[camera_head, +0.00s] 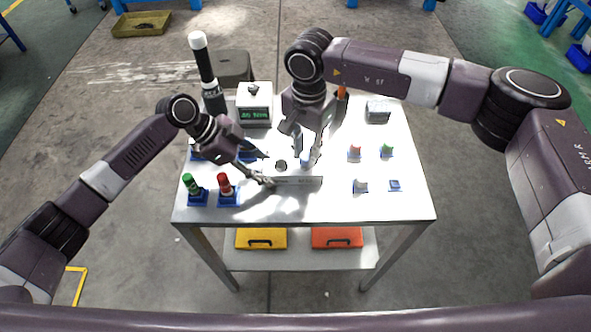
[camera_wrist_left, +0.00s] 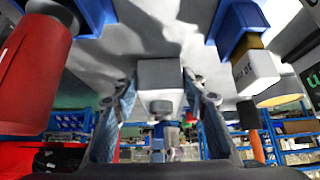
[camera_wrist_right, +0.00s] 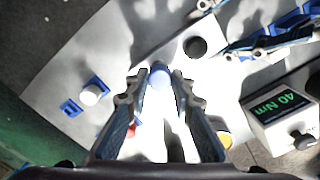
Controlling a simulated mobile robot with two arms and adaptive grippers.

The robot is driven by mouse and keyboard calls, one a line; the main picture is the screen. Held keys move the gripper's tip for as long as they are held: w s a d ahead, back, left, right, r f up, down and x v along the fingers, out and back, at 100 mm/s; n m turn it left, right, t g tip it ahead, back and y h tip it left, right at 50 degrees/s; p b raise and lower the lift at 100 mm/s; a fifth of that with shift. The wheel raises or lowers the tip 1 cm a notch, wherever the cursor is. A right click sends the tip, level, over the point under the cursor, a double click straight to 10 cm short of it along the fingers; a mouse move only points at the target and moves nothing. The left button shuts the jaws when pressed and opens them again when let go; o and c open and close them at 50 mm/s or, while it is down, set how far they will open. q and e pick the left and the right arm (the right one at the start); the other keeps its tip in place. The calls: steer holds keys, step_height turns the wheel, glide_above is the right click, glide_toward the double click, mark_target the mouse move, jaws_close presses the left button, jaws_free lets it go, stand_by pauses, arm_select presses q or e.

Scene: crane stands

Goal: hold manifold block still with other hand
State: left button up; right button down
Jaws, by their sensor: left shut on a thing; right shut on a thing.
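The manifold block (camera_head: 300,181) is a pale box near the middle of the table, with a dark round port in its top. My left gripper (camera_head: 268,181) is shut on its left end; in the left wrist view the block's grey end (camera_wrist_left: 160,73) sits between the fingers. My right gripper (camera_head: 305,152) is above the block, shut on a small blue-topped plug (camera_wrist_right: 159,75). The plug (camera_head: 305,163) is over the right part of the block, beside the dark port (camera_wrist_right: 195,47). I cannot tell whether it is seated in a port.
Green (camera_head: 191,184) and red (camera_head: 225,186) bottles stand in blue holders at left. A torque display (camera_head: 253,107) and a tall black tool (camera_head: 206,72) are behind. Small coloured caps, including a white one (camera_head: 361,184), stand at right. The front right table corner is clear.

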steer(key=shift+w+r, duration=0.1)
steer(key=n, duration=0.4)
steer(key=shift+n, duration=0.6)
arm_select(q)
steer(key=shift+f, duration=0.1)
arm_select(e)
steer(key=n, duration=0.4)
steer(key=shift+r, duration=1.95)
arm_select(q)
steer(key=o, duration=1.5)
